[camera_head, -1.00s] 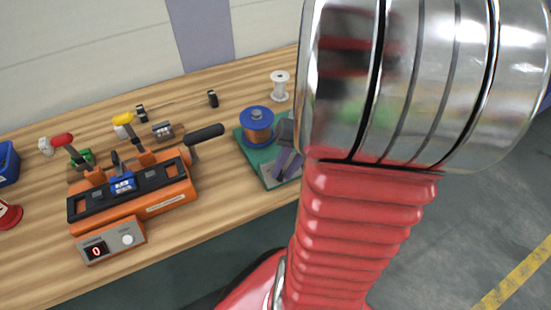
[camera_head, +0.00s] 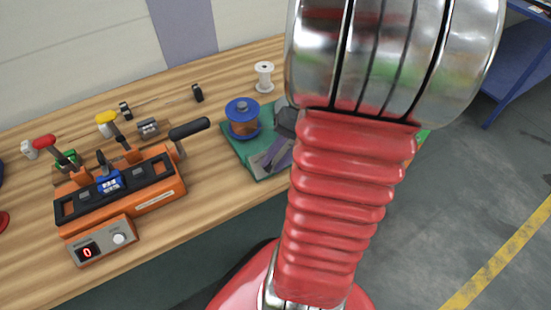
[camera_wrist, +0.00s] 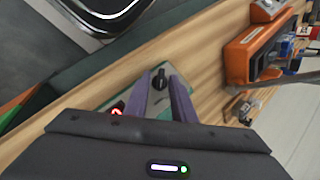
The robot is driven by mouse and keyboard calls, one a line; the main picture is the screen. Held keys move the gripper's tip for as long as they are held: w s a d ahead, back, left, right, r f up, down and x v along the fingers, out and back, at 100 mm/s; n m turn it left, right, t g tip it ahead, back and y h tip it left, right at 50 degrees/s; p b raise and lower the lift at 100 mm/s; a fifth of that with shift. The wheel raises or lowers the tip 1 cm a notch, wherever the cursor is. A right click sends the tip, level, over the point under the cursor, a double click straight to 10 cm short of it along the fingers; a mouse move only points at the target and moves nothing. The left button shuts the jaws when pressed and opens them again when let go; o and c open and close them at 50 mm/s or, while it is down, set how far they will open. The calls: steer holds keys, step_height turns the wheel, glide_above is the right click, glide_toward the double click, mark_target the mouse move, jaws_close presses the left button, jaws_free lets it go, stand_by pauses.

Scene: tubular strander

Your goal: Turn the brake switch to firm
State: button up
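A black knob (camera_wrist: 160,78), which looks like the brake switch, stands on a pale green plate (camera_wrist: 113,99) in the wrist view. My gripper (camera_wrist: 158,82) has two purple fingers, apart, with the knob in line between their tips. I cannot tell whether the fingers touch it or how deep it sits between them. In the head view my gripper (camera_head: 274,155) is low over the green base (camera_head: 236,150), beside the blue-rimmed copper spool (camera_head: 242,118). The knob is hidden there. Its pointer setting is too small to read.
The orange machine (camera_head: 125,195) with levers and a grey display box (camera_head: 100,242) stands left of the base. A white spool (camera_head: 264,77) stands behind. A red light (camera_wrist: 117,110) glows beside a finger.

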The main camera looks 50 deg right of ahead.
steer(key=shift+o, duration=0.4)
steer(key=shift+s+d+r, duration=0.1)
steer(key=shift+d+r, duration=0.15)
steer(key=shift+r, duration=0.2)
steer(key=v, duration=1.2)
steer(key=shift+s+r, duration=0.2)
steer(key=shift+r, duration=0.05)
